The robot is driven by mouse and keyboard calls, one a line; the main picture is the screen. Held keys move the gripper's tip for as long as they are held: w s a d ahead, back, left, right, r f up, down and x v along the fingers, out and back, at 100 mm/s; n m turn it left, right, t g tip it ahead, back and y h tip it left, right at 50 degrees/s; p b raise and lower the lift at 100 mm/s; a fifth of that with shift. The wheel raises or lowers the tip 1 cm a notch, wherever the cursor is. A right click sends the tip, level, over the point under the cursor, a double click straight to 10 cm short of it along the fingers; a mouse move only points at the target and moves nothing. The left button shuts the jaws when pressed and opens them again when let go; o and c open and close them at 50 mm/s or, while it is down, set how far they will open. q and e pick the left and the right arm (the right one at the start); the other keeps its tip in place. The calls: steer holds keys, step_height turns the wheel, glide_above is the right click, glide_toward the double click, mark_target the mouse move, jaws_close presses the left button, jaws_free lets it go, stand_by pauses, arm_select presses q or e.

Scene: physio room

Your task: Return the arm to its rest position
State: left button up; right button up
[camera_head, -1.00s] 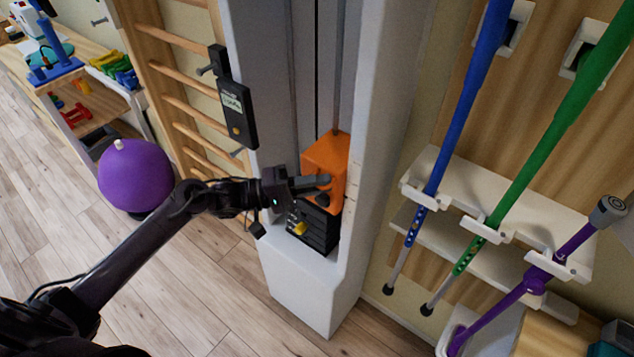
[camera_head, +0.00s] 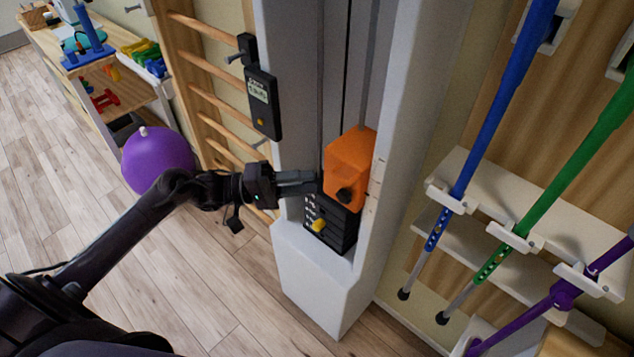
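My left arm comes in from the lower left, and its black gripper (camera_head: 300,183) reaches toward the weight machine's white column. The fingertips are beside the orange block (camera_head: 348,165), at its left edge. I cannot tell from this angle whether they touch it, or whether the fingers are apart. The orange block has a black knob (camera_head: 344,194) and sits on a black weight stack (camera_head: 338,226) with a yellow pin (camera_head: 319,226). My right gripper is not in view.
The white column (camera_head: 310,278) rises close to my gripper. A black display box (camera_head: 263,103) hangs by the wooden wall bars (camera_head: 205,62). A purple ball (camera_head: 157,160) is behind my forearm. Blue (camera_head: 500,100) and green (camera_head: 570,150) crutches stand in a rack at right.

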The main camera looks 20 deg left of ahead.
arm_select(q)
steer(key=shift+a, duration=0.1)
stand_by(0.4)
steer(key=w+a+f+n+t+y, duration=0.1)
steer(key=a+f+t+y, duration=0.15)
steer(key=f, duration=0.55)
steer(key=w+a+f+t+y, duration=0.15)
steer(key=f+y, duration=0.25)
steer(key=f, duration=0.4)
steer(key=s+a+f+g+y, duration=0.1)
steer(key=s+f+y, duration=0.2)
steer(key=f, duration=0.6)
steer(key=s+a+f+y, duration=0.1)
steer(key=s+f+y, duration=0.15)
steer(key=f, duration=0.65)
steer(key=s+f+m+g+y, duration=0.3)
steer(key=s+f+g, duration=0.1)
steer(key=s+f, duration=0.95)
steer(key=s+d+f+m+g, duration=0.1)
steer(key=s+f+g, duration=0.1)
steer(key=s, duration=0.5)
steer(key=s+d+f+m+g+y, duration=0.1)
steer(key=s+f, duration=0.3)
steer(key=s, duration=0.4)
steer(key=s+d+f+m+g+y, duration=0.1)
steer(key=s+d+f+m+g, duration=0.1)
steer(key=s, duration=0.5)
steer(key=shift+s+d+f+g, duration=0.15)
steer(key=shift+d+f+g, duration=0.45)
steer(key=shift+f, duration=0.35)
